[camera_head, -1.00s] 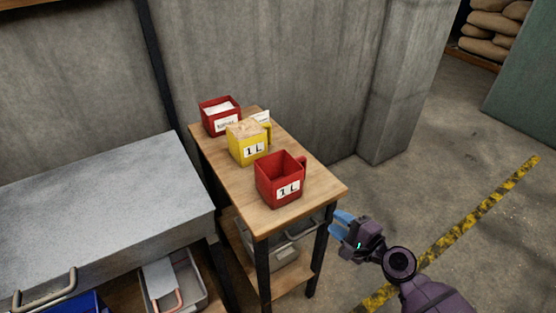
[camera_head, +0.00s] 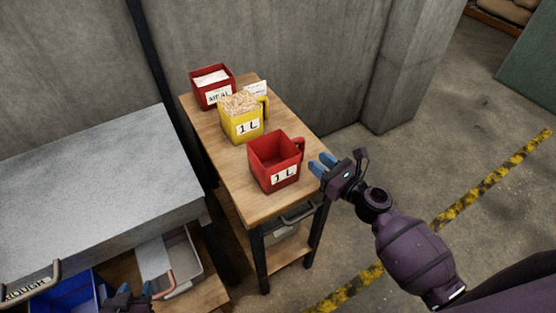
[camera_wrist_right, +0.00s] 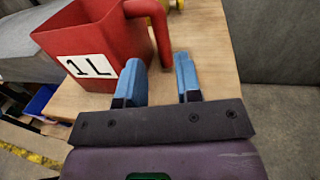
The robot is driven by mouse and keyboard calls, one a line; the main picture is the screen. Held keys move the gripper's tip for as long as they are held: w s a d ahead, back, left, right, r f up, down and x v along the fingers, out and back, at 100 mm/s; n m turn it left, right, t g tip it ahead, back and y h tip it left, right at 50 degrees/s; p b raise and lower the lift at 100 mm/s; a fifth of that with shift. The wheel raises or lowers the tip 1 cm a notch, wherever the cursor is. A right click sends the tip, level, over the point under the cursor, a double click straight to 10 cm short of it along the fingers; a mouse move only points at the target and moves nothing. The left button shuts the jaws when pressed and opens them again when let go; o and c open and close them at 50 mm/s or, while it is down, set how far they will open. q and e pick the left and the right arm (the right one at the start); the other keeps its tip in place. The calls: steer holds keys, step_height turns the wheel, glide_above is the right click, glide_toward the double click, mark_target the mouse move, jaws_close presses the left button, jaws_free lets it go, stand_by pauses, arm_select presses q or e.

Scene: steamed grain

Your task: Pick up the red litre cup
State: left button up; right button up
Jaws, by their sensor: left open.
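The red litre cup (camera_head: 274,162), labelled "1 L", stands upright and empty near the front end of the small wooden table. Its handle (camera_head: 300,147) faces right. My right gripper (camera_head: 322,164) is open just right of the cup, fingers pointing at the handle side. In the right wrist view the cup (camera_wrist_right: 90,45) is at upper left, and its handle (camera_wrist_right: 160,35) comes down near the gap between the open fingers (camera_wrist_right: 160,72); I cannot tell whether they touch. My left gripper (camera_head: 128,297) shows only in part at the bottom edge, empty as far as I see.
A yellow cup of grain (camera_head: 241,121) and a red container labelled as meal (camera_head: 212,91) stand behind on the wooden table (camera_head: 258,205), with a small white card (camera_head: 256,88). A grey-topped bench (camera_head: 90,190) is at left. Open floor lies to the right.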

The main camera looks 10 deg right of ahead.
mark_target(303, 148)
steer(key=shift+x, duration=3.3)
steer(key=shift+d+r, duration=0.1)
steer(key=shift+r, duration=0.05)
jaws_close()
